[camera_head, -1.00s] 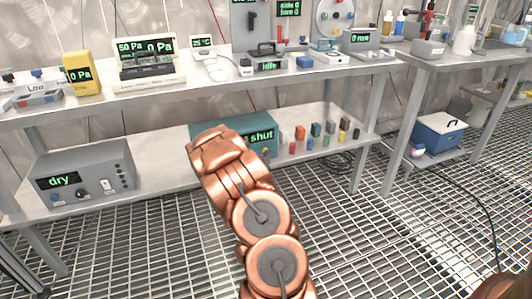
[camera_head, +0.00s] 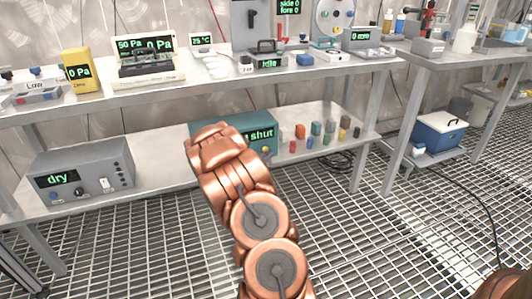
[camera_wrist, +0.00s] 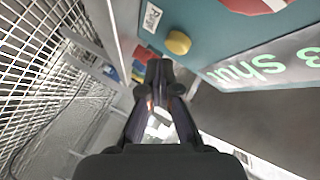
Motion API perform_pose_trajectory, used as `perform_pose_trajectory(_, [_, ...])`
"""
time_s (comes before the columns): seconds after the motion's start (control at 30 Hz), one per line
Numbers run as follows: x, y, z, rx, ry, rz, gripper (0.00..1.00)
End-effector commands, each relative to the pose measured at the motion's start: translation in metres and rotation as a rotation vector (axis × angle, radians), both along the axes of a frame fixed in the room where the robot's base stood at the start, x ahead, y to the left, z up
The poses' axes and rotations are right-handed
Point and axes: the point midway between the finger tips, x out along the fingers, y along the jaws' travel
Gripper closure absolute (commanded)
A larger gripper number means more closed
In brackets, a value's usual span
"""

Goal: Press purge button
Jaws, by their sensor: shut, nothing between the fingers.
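The teal box (camera_head: 236,122) stands on the lower shelf with a green display that reads "shut". In the wrist view, its teal face (camera_wrist: 215,25) carries a round yellow button (camera_wrist: 178,42) beside a white label (camera_wrist: 152,17) that seems to read "Purge". My gripper (camera_wrist: 160,68) is shut and empty. Its tips appear just below the yellow button in the wrist view, apart from it in the picture; the exact gap in depth cannot be told. In the head view my copper arm covers part of the box, and the gripper is hidden.
Small coloured blocks (camera_head: 300,131) stand right of the teal box. A grey box (camera_head: 85,170) reading "dry" is on the shelf's left. The upper shelf (camera_head: 200,80) holds several instruments close above. Grating floor (camera_head: 340,240) lies open in front.

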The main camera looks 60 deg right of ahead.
Motion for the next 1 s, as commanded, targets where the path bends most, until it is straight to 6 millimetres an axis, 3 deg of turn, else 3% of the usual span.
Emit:
perform_pose_trajectory(0.33, [-0.003,0.002,-0.001,-0.001,0.001,-0.001,1.00])
perform_pose_trajectory(1.0, [-0.041,0.028,-0.001,0.000,0.001,0.000,1.00])
